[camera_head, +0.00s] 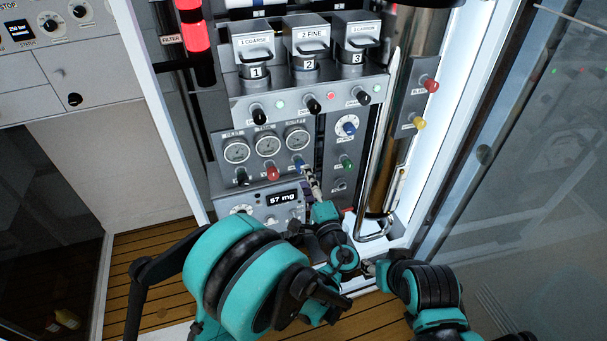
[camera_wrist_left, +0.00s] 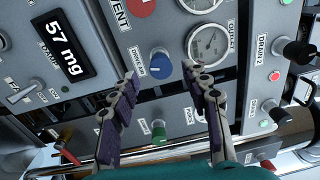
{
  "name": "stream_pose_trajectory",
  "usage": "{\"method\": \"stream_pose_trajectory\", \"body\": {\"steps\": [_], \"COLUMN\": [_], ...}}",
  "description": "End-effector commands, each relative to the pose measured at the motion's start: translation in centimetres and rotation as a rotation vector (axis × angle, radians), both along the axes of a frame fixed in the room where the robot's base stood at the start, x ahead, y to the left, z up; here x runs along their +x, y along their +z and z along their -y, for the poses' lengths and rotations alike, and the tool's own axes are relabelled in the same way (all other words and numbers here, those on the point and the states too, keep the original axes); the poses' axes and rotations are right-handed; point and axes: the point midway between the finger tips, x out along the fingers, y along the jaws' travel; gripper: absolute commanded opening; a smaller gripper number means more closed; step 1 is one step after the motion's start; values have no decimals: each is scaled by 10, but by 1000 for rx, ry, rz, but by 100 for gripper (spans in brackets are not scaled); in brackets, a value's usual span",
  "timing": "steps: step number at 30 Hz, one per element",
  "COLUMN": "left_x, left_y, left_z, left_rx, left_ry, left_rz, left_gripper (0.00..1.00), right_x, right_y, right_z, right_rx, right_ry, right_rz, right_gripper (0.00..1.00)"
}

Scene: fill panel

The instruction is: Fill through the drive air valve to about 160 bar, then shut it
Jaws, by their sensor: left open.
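The drive air valve is a blue knob (camera_head: 298,163) under the right-hand gauge on the grey panel. In the left wrist view the blue knob (camera_wrist_left: 160,62) has a label beside it that seems to read DRIVE AIR. My left gripper (camera_head: 311,179) is open. In the wrist view its fingertips (camera_wrist_left: 160,76) stand on either side just short of the knob, and no contact shows. The right-hand gauge (camera_head: 298,139) has a dial too small to read; it shows at an angle in the wrist view (camera_wrist_left: 207,45). My right arm is at the lower right, its fingers unclear.
A red knob (camera_head: 272,172) and a black knob (camera_head: 243,178) sit left of the blue one. A green knob (camera_head: 347,164) is to the right. A display (camera_head: 283,198) reads 57 mg. A tall shiny cylinder (camera_head: 403,115) stands at the right.

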Motion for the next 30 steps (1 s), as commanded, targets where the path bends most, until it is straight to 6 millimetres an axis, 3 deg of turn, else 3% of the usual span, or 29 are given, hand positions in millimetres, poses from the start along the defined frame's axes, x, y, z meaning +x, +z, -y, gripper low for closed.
{"method": "stream_pose_trajectory", "body": {"steps": [6, 12, 30], "left_x": [-47, -76, -84], "left_y": [-3, -4, -4], "left_z": [17, 25, 26], "left_rx": [0, 0, 0], "left_ry": [-6, -4, -1], "left_rz": [0, 0, 0], "left_gripper": [47, 47, 47], "right_x": [0, 0, 0], "right_y": [0, 0, 0], "right_z": [0, 0, 0], "right_rx": [0, 0, 0], "right_ry": [0, 0, 0], "right_rz": [0, 0, 0], "right_gripper": [47, 47, 47]}}
